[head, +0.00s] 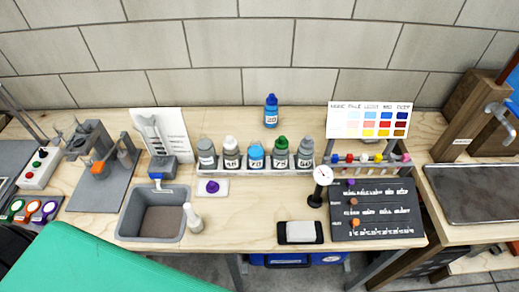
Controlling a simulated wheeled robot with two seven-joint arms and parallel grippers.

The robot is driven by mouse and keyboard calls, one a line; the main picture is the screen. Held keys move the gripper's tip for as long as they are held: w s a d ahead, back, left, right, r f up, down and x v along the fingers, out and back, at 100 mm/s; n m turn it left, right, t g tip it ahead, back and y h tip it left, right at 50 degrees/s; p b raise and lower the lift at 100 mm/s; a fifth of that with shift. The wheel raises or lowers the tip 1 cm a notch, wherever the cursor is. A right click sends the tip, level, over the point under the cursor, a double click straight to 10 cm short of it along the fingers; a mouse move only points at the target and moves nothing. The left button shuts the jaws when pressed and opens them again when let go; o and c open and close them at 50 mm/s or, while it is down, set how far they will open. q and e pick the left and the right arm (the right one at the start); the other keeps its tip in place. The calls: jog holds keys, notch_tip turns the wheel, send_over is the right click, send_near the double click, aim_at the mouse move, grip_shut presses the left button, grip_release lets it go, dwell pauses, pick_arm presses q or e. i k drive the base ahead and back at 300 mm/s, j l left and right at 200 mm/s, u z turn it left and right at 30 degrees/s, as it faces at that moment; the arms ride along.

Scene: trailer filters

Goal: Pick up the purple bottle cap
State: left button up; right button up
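A small purple bottle cap (212,187) lies on a small white card (222,191) on the wooden table. It is just in front of the bottle row and to the right of the grey sink basin. Another small purple piece (351,182) is at the upper left of the dark lettered board (376,218). Neither of my grippers is in view.
Several capped bottles stand in a rack (254,174) behind the cap; a blue bottle (271,110) stands farther back. A white squeeze bottle (193,217) stands beside the grey basin (126,222). A large green surface (105,265) covers the lower left. The table's middle front is mostly clear.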

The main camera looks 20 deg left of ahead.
aim_at(212, 187)
jog(key=u, duration=1.05)
